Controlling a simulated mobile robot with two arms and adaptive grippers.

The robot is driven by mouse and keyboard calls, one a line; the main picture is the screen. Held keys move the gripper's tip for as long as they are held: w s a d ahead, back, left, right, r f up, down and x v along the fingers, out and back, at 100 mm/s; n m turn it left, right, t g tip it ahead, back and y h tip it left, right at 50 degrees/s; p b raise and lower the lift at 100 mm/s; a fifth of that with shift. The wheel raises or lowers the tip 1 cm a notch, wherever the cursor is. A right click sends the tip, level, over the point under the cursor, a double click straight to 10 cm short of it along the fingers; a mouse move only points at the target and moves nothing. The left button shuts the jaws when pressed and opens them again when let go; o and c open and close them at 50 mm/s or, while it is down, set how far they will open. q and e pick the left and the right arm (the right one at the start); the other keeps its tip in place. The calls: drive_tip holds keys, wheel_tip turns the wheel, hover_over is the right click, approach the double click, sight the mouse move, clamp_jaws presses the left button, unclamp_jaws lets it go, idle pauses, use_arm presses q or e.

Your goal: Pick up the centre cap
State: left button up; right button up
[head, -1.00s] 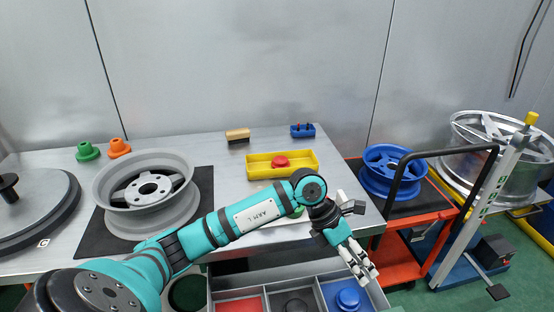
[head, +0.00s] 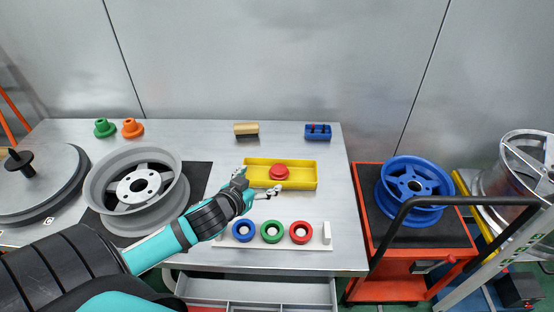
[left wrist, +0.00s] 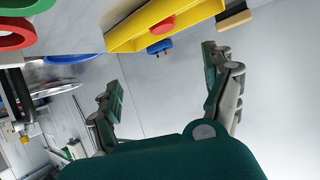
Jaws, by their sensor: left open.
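A round red cap (head: 279,172) sits inside a shallow yellow tray (head: 307,182) on the grey workbench; I take it for the centre cap. My left gripper (head: 260,179) is open, its fingers spread at the tray's left part, just left of the cap in the head view. I cannot tell its height above the tray. In the left wrist view the open fingers (left wrist: 162,68) show empty, with the red cap (left wrist: 162,25) and yellow tray (left wrist: 122,34) at the top, beyond the fingertips. My right gripper is not in view.
A white holder with blue, green and red rings (head: 271,231) stands in front of the tray. A grey wheel (head: 125,205) lies to the left. A wooden-topped brush (head: 246,129) and blue block (head: 318,131) lie behind. An open drawer (head: 260,290) juts out at the front.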

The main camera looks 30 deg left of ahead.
use_arm(q)
approach(279, 169)
drive_tip(key=shift+n+g, duration=0.3)
drive_tip(key=shift+g, duration=0.1)
drive_tip(key=x, duration=0.9)
drive_tip(key=shift+w, duration=0.35)
drive_tip(key=shift+r, duration=0.1)
drive_tip(key=c, duration=1)
drive_tip(key=shift+a+r, duration=0.1)
drive_tip(key=shift+r, duration=0.05)
